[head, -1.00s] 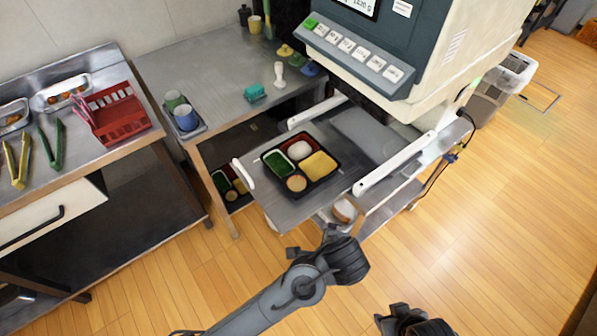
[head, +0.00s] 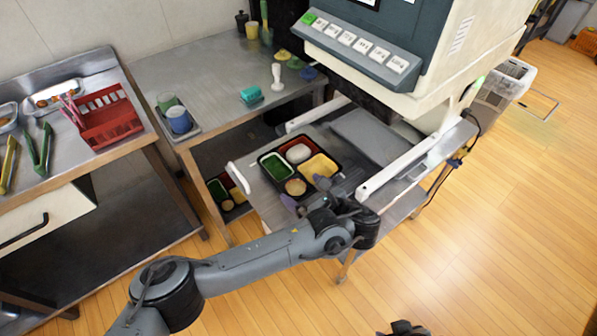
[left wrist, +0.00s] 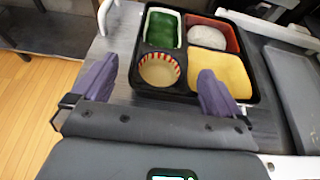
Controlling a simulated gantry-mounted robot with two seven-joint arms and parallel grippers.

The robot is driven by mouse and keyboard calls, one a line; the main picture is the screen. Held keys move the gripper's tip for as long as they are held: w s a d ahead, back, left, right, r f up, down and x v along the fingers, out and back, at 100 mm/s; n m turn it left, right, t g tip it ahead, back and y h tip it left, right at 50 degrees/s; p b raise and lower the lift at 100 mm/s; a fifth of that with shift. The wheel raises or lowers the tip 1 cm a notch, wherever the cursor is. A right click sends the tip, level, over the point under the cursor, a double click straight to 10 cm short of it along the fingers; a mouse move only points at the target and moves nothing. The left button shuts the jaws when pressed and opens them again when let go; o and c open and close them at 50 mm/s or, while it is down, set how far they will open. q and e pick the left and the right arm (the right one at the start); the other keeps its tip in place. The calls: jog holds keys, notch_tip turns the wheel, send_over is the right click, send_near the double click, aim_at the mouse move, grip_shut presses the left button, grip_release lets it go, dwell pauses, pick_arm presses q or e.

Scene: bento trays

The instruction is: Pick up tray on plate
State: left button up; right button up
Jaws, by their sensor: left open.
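A black bento tray (head: 314,153) lies on the metal plate (head: 262,193) that slides out from the machine. Its compartments hold a green food, a white round food, a yellow food and a small striped round cup. The tray also shows in the left wrist view (left wrist: 137,90), at the upper middle. My left gripper (head: 306,192) is open at the tray's near edge, with its purple fingertips (left wrist: 155,85) apart and nothing between them except part of the view of the cup. I cannot tell whether a finger touches the tray. My right gripper (head: 405,328) barely shows at the bottom edge.
White rails (head: 400,165) flank the plate, and the large machine (head: 440,40) overhangs behind it. A second filled tray (head: 226,193) sits on a low shelf at left. Cups (head: 179,120) and a red rack (head: 108,118) stand on counters. Open floor lies at right.

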aim_at(288, 180)
pick_arm(q)
jog(key=shift+w+a+f, duration=0.2)
jog(key=shift+w, duration=0.15)
jog(key=shift+w+a+f+b, duration=0.25)
jog(key=shift+w+a+b, duration=0.1)
jog(key=shift+b, duration=0.1)
jog(key=b+x, duration=0.1)
jog(key=x, duration=0.2)
jog(key=shift+w+a+b, duration=0.1)
jog(key=shift+a+b, duration=0.05)
jog(key=shift+b, duration=0.2)
jog(key=shift+w+a, duration=0.25)
jog(key=shift+w, duration=0.1)
jog(key=shift+d, duration=0.1)
jog(key=shift+c, duration=1)
jog(key=c, duration=0.7)
